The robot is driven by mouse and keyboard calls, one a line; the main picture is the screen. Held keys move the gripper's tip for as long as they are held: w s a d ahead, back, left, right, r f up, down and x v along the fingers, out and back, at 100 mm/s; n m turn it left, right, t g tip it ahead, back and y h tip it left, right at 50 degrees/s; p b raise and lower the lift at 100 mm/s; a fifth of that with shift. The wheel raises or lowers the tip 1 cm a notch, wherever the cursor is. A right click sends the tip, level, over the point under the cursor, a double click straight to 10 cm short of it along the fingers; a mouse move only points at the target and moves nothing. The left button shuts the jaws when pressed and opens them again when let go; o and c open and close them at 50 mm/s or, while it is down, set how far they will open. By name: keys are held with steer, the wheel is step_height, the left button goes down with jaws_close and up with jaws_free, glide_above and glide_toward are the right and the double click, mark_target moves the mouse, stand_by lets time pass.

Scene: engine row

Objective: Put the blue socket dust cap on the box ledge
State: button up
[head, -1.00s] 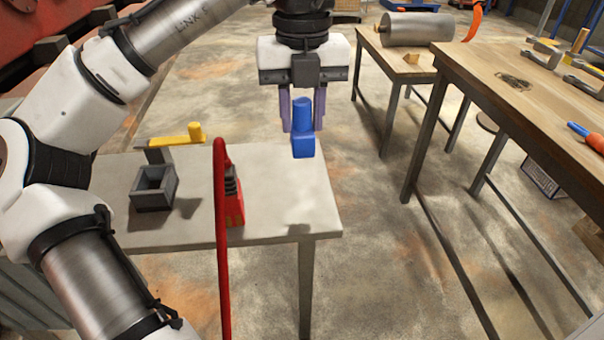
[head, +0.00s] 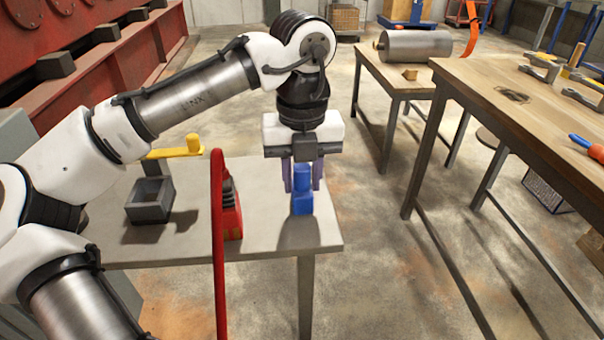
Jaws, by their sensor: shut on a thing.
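The blue socket dust cap (head: 302,203) is upright between the fingers of my gripper (head: 303,188), which is shut on its narrower upper part. The cap is over the right end of the pale table (head: 265,240), with its shadow just in front. I cannot tell whether its base touches the tabletop. A dark grey open-topped box (head: 149,212) stands at the left of this table. A yellow bar (head: 176,152) on a grey support is behind it. I cannot tell for sure which surface is the box ledge.
A red connector (head: 231,215) with a thick red cable (head: 218,240) stands between the grey box and the cap. A wooden bench (head: 480,95) with tools is at the right. Another wooden table (head: 385,75) bears a metal cylinder (head: 413,44).

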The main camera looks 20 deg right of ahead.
steer(key=o, duration=1)
steer(key=shift+f, duration=0.1)
step_height(320, 180, up, 12)
steer(key=shift+r+p, duration=0.15)
steer(key=shift+p, duration=1.1)
